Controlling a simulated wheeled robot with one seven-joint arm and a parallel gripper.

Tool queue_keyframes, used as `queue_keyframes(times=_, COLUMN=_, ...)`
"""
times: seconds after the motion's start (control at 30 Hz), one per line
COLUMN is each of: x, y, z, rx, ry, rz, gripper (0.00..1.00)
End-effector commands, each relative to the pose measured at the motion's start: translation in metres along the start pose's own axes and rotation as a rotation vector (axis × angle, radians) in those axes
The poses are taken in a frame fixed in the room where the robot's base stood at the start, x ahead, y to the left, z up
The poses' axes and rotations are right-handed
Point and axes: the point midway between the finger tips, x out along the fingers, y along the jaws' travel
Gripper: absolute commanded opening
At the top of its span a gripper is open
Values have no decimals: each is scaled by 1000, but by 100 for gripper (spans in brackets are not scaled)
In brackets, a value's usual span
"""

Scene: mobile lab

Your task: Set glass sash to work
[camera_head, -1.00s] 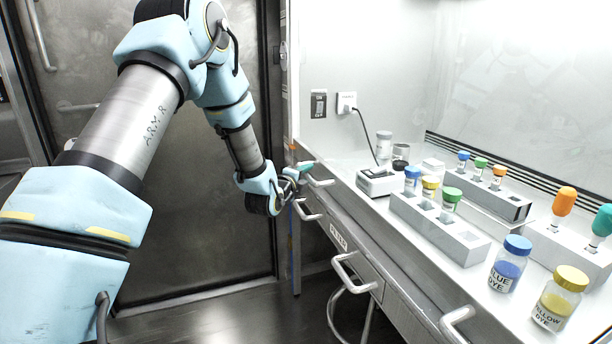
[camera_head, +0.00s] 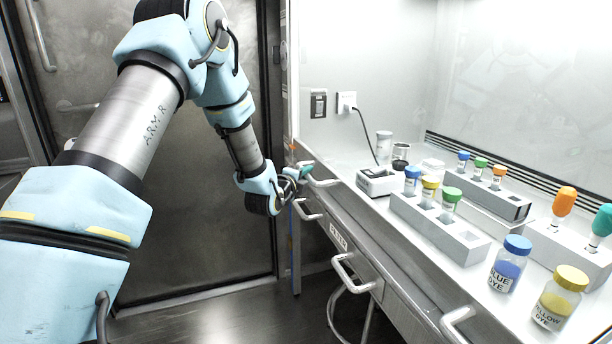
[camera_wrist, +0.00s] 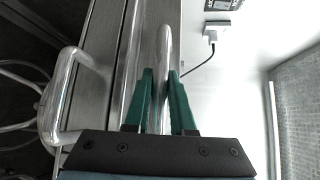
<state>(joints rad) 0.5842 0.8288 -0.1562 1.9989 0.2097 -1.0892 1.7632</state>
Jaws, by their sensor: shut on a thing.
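My gripper (camera_head: 305,170) is at the far end of the bench front. Its green fingers (camera_wrist: 160,95) are closed around a silver bar handle (camera_wrist: 164,62) in the wrist view, one finger on each side. In the head view this handle (camera_head: 323,183) sticks out from the upper front edge of the hood. A second handle (camera_head: 457,317) at similar height shows nearer to me. The glass sash itself is clear and its pane is hard to make out, so I cannot tell its height.
Below are drawer handles (camera_head: 350,272) and a stool (camera_head: 345,310). On the worktop are a white rack (camera_head: 470,248), a blue dye bottle (camera_head: 507,268), a yellow dye bottle (camera_head: 558,302) and a small device (camera_head: 377,184). A dark door (camera_head: 205,215) stands behind my arm.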

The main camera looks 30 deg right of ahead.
Motion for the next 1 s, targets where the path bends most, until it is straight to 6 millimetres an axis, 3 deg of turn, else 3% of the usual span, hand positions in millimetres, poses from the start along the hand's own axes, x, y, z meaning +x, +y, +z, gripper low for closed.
queue_keyframes(times=0.67, x=-1, y=-7, z=1, rx=0, ry=0, rz=0, gripper=0)
queue_keyframes(times=0.77, x=-3, y=-22, z=3, rx=1, ry=0, rz=-5, gripper=0)
queue_keyframes(times=1.0, x=-12, y=-85, z=12, rx=2, ry=-1, rz=-13, gripper=0)
